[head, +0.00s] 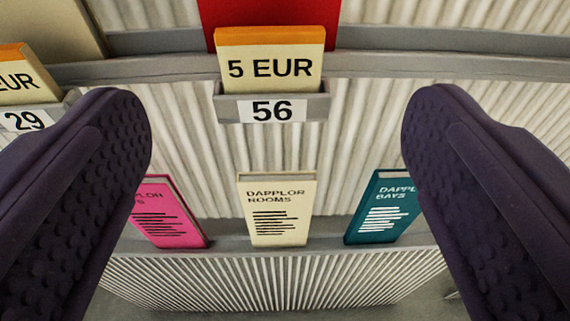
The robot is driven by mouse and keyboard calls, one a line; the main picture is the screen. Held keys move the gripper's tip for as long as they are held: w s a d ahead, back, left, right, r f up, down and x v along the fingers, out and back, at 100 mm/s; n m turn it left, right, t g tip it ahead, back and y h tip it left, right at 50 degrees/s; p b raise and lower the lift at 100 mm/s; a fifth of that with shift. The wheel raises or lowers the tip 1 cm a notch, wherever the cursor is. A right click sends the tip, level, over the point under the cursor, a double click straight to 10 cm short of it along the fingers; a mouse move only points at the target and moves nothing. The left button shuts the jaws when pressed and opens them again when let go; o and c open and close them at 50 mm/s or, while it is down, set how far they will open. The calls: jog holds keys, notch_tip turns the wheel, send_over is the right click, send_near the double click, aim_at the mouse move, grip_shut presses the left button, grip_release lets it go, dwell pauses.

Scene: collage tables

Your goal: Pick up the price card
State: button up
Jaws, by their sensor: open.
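A price card (271,64) reading "5 EUR", cream with an orange top edge, stands in a small grey holder (222,105) labelled 56 on the upper shelf. A second such card (22,74) is partly in view at the left edge, above a label 29; the left finger is close to it. My gripper (276,112) is open and empty. Its two dark, studded fingers stand wide apart on the left and right of the picture, with the 5 EUR card between and slightly above their tips. I cannot tell the distance to the card.
Below stand a pink booklet (168,213), a cream booklet (276,210) and a teal booklet (382,208) on a lower grey ledge (315,243). A red item (272,14) is behind the price card. A beige item (50,25) is at the upper left. Ribbed panels form the back.

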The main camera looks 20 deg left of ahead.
aim_at(271, 56)
jog(key=x, duration=0.7)
jog(key=shift+a+f, duration=0.2)
jog(key=shift+f, duration=0.1)
jog(key=shift+c, duration=0.4)
jog(key=c, duration=1)
